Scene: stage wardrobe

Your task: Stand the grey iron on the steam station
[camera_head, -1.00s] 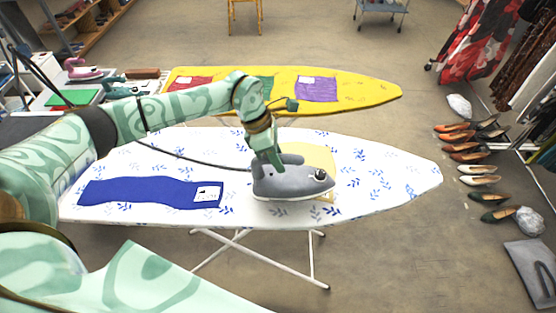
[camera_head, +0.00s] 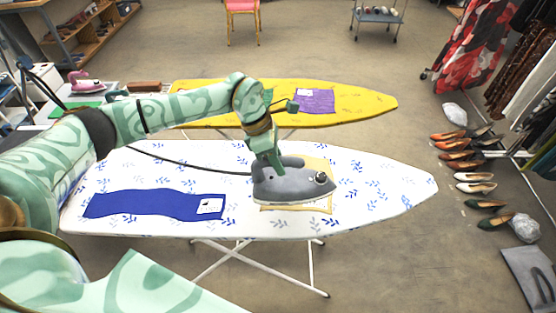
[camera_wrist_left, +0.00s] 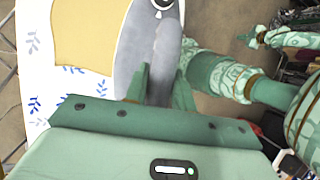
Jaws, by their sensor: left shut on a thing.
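The grey iron (camera_head: 290,187) is in my left gripper (camera_head: 272,160), which is shut on its handle. Its sole faces down over a yellow cloth (camera_head: 316,164) on the white board with blue leaves (camera_head: 390,185). I cannot tell whether the sole touches the cloth. In the left wrist view, the iron (camera_wrist_left: 135,50) lies between my fingers (camera_wrist_left: 158,88), its nose pointing away. A dark hose runs left from the iron behind my arm. I cannot make out the steam station clearly; my left arm hides part of the left side.
A blue cloth (camera_head: 150,204) lies on the white board. Behind stands a yellow board (camera_head: 365,104) with a purple cloth (camera_head: 315,101). A pink iron (camera_head: 78,80) stands at the far left.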

